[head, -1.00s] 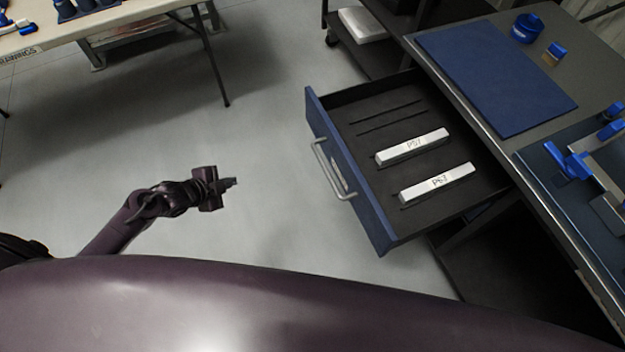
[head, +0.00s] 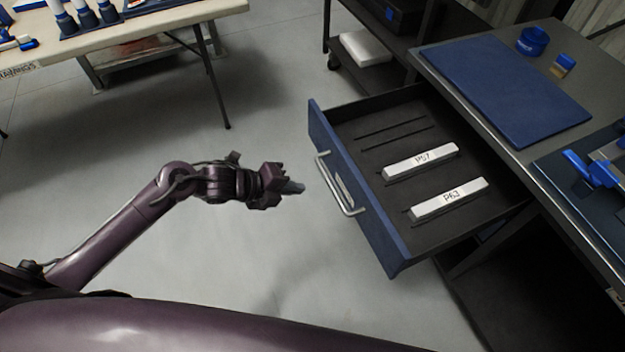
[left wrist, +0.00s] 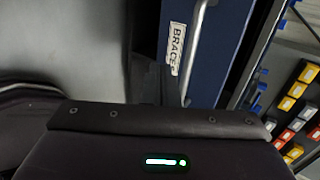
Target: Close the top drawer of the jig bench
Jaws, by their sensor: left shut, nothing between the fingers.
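The top drawer (head: 362,200) of the jig bench (head: 545,178) is pulled well out. It has a blue front and a pale bar handle (head: 335,184). Two white labelled blocks lie inside, one marked P57 (head: 420,161) and one P63 (head: 448,199). My left gripper (head: 298,188) is shut and empty, just left of the drawer front, with a small gap to the handle. In the left wrist view the blue drawer front (left wrist: 228,50), its handle (left wrist: 196,45) and a label reading BRACES (left wrist: 176,48) show ahead. My right gripper is out of view.
A blue mat (head: 505,80), a blue round cup (head: 532,41) and a blue fixture (head: 592,170) are on the bench top. A pale table (head: 150,22) stands at the back left. The grey floor (head: 250,110) left of the drawer is clear.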

